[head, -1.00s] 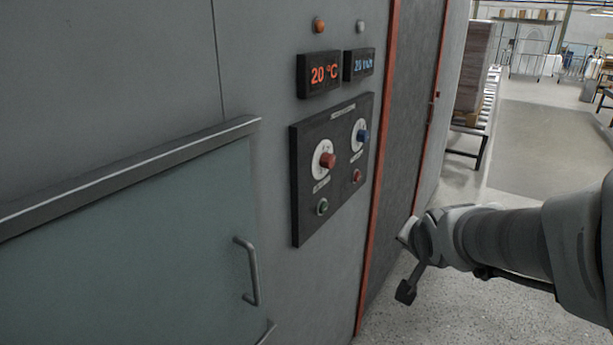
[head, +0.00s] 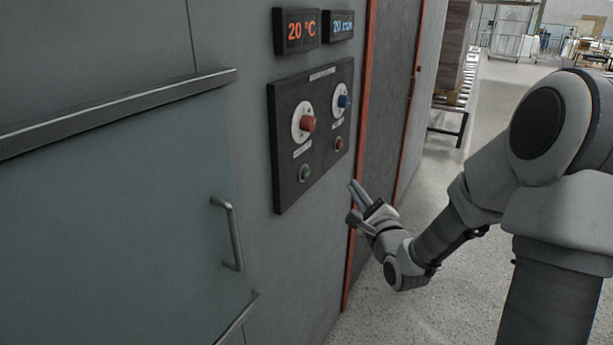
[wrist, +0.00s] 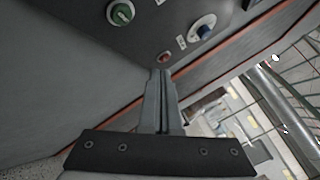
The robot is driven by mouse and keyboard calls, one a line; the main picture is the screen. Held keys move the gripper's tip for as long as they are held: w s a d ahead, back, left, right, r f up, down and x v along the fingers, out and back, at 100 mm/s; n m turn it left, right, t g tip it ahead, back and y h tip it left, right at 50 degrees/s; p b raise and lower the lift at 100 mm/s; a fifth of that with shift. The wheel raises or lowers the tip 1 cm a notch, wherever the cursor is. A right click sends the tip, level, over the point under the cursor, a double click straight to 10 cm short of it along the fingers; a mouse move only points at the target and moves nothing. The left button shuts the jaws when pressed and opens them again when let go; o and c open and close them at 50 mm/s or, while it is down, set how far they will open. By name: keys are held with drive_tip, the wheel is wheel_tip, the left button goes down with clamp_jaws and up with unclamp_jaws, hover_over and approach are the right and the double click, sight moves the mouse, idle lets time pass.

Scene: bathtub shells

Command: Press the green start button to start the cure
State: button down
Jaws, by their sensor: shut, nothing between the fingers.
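The green start button (head: 305,172) is at the lower left of the dark control panel (head: 290,195). It also shows at the top of the wrist view (wrist: 121,13). My gripper (head: 354,186) is shut and empty, to the right of and slightly below the button in the head view, apart from it. In the wrist view the closed fingertips (wrist: 160,74) point toward the panel's edge, just below the small red button (wrist: 165,57). The green button lies up and left of the fingertips there. Whether the tips touch the panel is unclear.
A red knob (head: 307,124) and a blue knob (head: 344,101) sit above the buttons. Displays read 20 °C (head: 297,31) and 20 min (head: 341,26). A door handle (head: 228,233) sticks out at the left. Open floor lies to the right.

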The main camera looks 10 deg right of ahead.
sight(307, 174)
drive_tip(key=w+a+b, duration=0.1)
drive_tip(key=w+a, duration=0.4)
drive_tip(key=a, duration=0.2)
idle(0.6)
drive_tip(key=shift+w+a, duration=0.1)
idle(1.8)
drive_tip(key=shift+w+a+b, duration=0.25)
drive_tip(key=shift+a+b, duration=0.05)
drive_tip(key=shift+b, duration=0.05)
drive_tip(key=shift+w+a, duration=0.25)
drive_tip(key=shift+a, duration=0.15)
idle(0.8)
drive_tip(key=shift+s+d, duration=0.1)
drive_tip(key=shift+d, duration=0.05)
drive_tip(key=shift+s+d, duration=0.4)
drive_tip(key=shift+d, duration=0.15)
